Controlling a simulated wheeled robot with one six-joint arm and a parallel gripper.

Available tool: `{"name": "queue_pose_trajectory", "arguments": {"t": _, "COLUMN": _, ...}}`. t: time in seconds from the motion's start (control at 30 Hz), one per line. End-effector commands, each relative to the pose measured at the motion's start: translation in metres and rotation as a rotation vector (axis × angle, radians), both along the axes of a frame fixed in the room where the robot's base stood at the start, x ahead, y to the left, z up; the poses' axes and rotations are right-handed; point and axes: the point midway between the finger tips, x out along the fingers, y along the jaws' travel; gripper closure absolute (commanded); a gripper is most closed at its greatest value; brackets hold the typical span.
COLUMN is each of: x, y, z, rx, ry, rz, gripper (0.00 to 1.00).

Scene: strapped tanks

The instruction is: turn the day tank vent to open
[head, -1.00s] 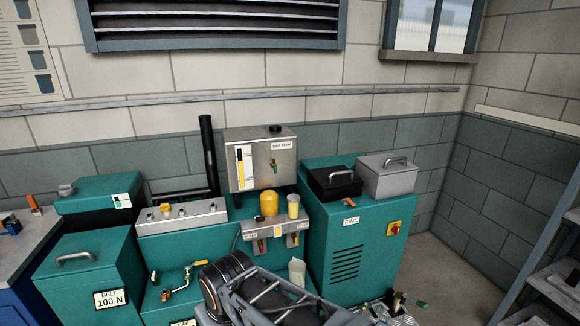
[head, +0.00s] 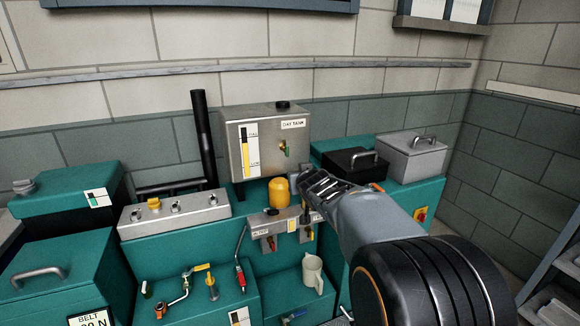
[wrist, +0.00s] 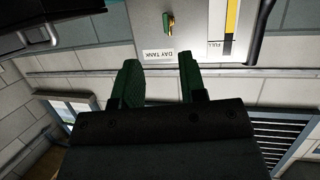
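The day tank (head: 262,165) is a grey metal box with a "DAY TANK" label (head: 293,124), a level gauge (head: 249,149) and a black cap on top. Its vent (head: 284,147) is a small brass and green fitting with a reddish spot on the front face, below the label. In the wrist view the tank appears upside down, with the vent (wrist: 169,22) beyond my fingertips. My gripper (wrist: 157,62) is open and empty, its two green fingers apart. In the head view my gripper (head: 322,188) is right of and below the vent, not touching it. The vent's setting is too small to read.
A yellow cylinder (head: 279,192) stands just below the tank. A bracket with small red and yellow valves (head: 268,240) is under it. A black lidded box (head: 353,162) and a grey one (head: 412,158) stand to the right. A black pipe (head: 204,140) rises to the left.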

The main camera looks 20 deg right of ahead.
Motion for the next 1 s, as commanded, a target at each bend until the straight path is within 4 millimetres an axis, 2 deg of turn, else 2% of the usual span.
{"name": "queue_pose_trajectory", "arguments": {"t": 0.03, "x": 0.020, "y": -0.013, "z": -0.015, "rx": -0.006, "ry": -0.065, "rz": 0.018, "gripper": 0.62}}
{"name": "queue_pose_trajectory", "arguments": {"t": 0.1, "x": 0.041, "y": -0.025, "z": -0.015, "rx": -0.011, "ry": -0.159, "rz": 0.057, "gripper": 0.62}}
{"name": "queue_pose_trajectory", "arguments": {"t": 0.27, "x": 0.069, "y": -0.040, "z": -0.018, "rx": -0.007, "ry": -0.295, "rz": 0.144, "gripper": 0.62}}
{"name": "queue_pose_trajectory", "arguments": {"t": 0.57, "x": 0.106, "y": -0.041, "z": -0.018, "rx": 0.001, "ry": -0.357, "rz": 0.205, "gripper": 0.62}}
{"name": "queue_pose_trajectory", "arguments": {"t": 0.8, "x": 0.153, "y": -0.040, "z": -0.017, "rx": 0.002, "ry": -0.356, "rz": 0.205, "gripper": 0.62}}
{"name": "queue_pose_trajectory", "arguments": {"t": 1.0, "x": 0.185, "y": -0.040, "z": -0.017, "rx": 0.000, "ry": -0.356, "rz": 0.204, "gripper": 0.62}}
